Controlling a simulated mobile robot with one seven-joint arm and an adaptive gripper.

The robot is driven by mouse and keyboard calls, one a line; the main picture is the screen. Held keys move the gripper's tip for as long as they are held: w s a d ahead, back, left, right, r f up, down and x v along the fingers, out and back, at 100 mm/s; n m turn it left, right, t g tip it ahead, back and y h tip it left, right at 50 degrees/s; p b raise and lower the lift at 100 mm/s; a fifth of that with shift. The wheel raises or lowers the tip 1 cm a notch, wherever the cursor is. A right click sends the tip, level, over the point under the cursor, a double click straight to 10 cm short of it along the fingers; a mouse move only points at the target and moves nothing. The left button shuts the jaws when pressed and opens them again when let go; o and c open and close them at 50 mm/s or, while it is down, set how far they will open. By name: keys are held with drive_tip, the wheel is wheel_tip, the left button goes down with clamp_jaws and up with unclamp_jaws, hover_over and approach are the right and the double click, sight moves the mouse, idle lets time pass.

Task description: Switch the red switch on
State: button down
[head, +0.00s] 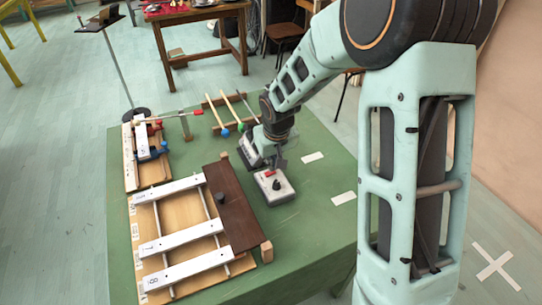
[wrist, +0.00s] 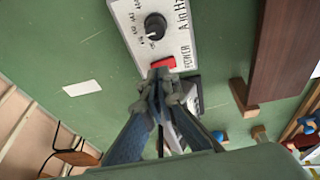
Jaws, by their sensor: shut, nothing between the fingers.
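The red switch (wrist: 164,64) is a small red rocker on a light grey box (wrist: 176,44), beside the word POWER and near a black knob (wrist: 155,26). In the head view the box (head: 281,193) lies on the green table, with the red switch (head: 268,173) at its far end. My gripper (wrist: 160,76) is shut and empty, its fingertips right at the near edge of the red switch in the wrist view. I cannot tell whether they touch it. In the head view my gripper (head: 279,163) is just above the box. The switch's position is not clear.
A wooden frame with white bars (head: 181,238) and a dark brown board (head: 232,209) lies left of the box. Mallets (head: 233,110) rest on a rack behind.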

drive_tip(key=shift+f, duration=0.4)
drive_tip(key=shift+d+p, duration=0.1)
drive_tip(key=shift+p, duration=0.25)
drive_tip(key=shift+d+p, duration=0.1)
drive_tip(key=shift+p, duration=0.3)
drive_tip(key=shift+w+d+f+g+y+p, duration=0.25)
drive_tip(key=shift+y+p, duration=0.25)
drive_tip(key=shift+p, duration=0.3)
drive_tip(key=shift+d+f+b, duration=0.25)
drive_tip(key=shift+f+b, duration=0.2)
drive_tip(key=shift+b, duration=0.15)
drive_tip(key=shift+d, duration=0.1)
drive_tip(key=shift+s, duration=0.15)
